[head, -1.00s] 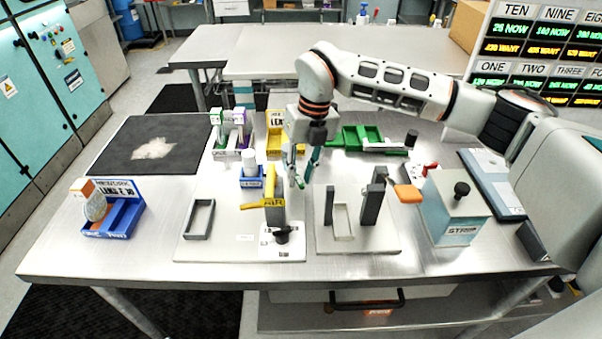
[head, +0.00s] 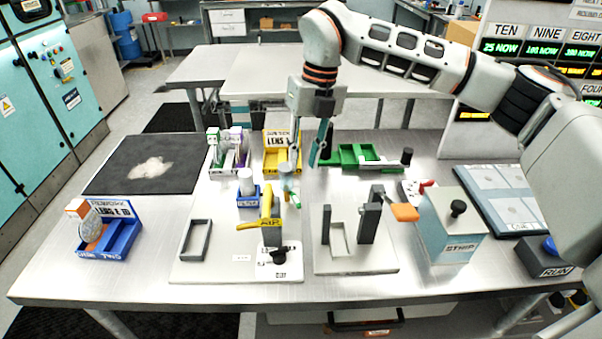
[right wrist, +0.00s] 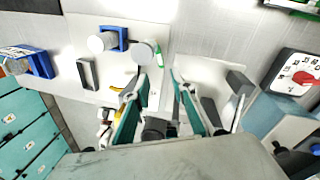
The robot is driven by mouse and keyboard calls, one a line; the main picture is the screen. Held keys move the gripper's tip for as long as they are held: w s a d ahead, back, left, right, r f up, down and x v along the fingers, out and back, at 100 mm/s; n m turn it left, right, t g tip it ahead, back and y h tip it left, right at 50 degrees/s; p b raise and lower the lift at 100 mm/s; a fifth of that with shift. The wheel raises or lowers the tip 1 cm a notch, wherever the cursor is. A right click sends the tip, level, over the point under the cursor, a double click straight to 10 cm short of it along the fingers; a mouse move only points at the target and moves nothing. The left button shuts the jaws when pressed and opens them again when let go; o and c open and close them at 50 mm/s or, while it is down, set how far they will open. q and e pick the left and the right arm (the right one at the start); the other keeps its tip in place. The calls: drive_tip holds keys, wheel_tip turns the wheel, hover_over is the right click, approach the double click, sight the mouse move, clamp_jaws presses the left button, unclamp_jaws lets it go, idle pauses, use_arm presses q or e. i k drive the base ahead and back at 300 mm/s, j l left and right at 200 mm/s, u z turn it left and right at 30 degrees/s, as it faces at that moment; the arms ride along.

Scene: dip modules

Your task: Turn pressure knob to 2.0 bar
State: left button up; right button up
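The likely pressure knob is a red knob on a white dial (head: 415,190), right of centre on the table beside the teal STRIP box. It also shows at the right of the right wrist view as a red knob (right wrist: 304,78) on a white dial face. The scale is too small to read in either view. My right gripper (head: 307,152) hangs above the table, left of the dial and apart from it. Its two teal fingers are spread with nothing between them, as the right wrist view (right wrist: 157,76) also shows. My left gripper is in neither view.
The STRIP box (head: 450,228) with a black knob stands right of the dial. An orange-handled lever (head: 404,212) on dark posts is in front of it. A green tray (head: 360,156) lies behind. A yellow tray (head: 282,168) and blue holder with a white cylinder (head: 246,182) stand left.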

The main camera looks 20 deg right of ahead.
sight(278, 255)
drive_tip(key=k, duration=1)
